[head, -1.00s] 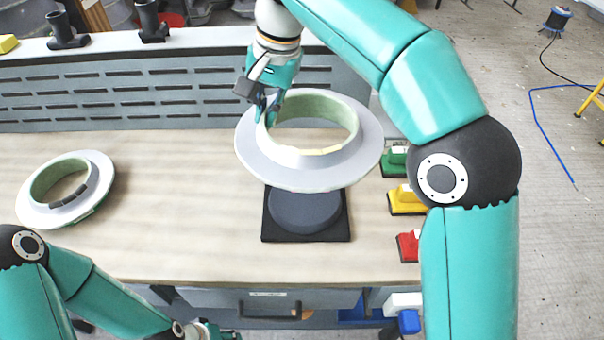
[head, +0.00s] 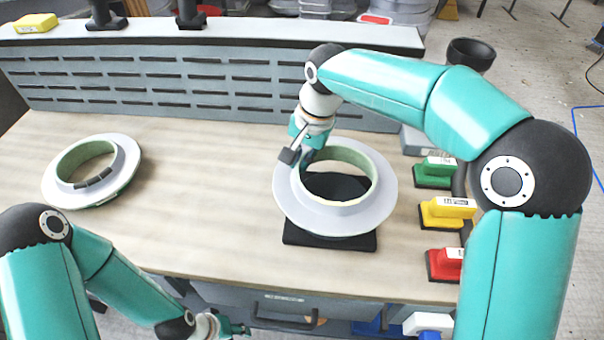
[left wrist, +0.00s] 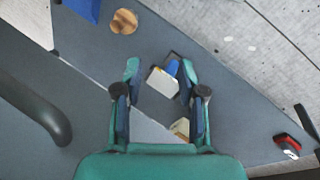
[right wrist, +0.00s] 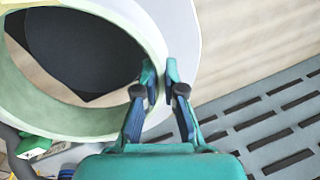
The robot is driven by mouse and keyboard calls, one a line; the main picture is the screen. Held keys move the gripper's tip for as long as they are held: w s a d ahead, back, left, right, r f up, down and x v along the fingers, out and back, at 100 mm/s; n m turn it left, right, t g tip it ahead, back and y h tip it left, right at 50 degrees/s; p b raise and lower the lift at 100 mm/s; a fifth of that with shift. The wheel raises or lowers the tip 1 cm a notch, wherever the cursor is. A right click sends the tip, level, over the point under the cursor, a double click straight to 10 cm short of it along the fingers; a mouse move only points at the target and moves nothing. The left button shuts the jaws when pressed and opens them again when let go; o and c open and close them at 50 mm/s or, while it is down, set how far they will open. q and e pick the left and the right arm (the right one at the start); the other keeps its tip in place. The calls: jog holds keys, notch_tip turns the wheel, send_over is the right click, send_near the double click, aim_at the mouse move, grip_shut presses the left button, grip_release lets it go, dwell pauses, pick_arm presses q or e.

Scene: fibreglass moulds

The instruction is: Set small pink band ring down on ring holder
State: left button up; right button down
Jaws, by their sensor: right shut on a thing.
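The ring (head: 380,198) in my right gripper (head: 306,156) has a wide pale grey flange and a pale green inner wall; I see no pink on it. The right wrist view shows the fingers (right wrist: 161,78) shut on its wall (right wrist: 60,112), one inside and one outside. The ring holder, a black square base (head: 362,243) with a dark round disc, lies under the ring, partly hidden. The disc shows through the opening in the right wrist view (right wrist: 85,45). I cannot tell whether the ring touches it. My left gripper (left wrist: 160,72) is open and empty, low in front of the bench.
Another ring (head: 122,165) with dark segments lies on the bench at left. Green (head: 434,173), yellow (head: 446,212) and red (head: 443,264) handled blocks line the right edge. A slotted grey panel (head: 180,85) stands behind. The bench between the rings is clear.

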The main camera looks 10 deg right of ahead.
jog(key=shift+s+d+x, duration=0.1)
jog(key=shift+d+x, duration=0.05)
jog(key=shift+x, duration=0.6)
jog(key=shift+s+d+x, duration=0.1)
jog(key=shift+x, duration=0.7)
jog(key=shift+s+d+x, duration=0.1)
jog(key=shift+d+x, duration=0.05)
jog(key=shift+x, duration=0.6)
jog(key=c, duration=1.3)
grip_release()
jog(key=shift+f, duration=0.1)
jog(key=v, duration=1.2)
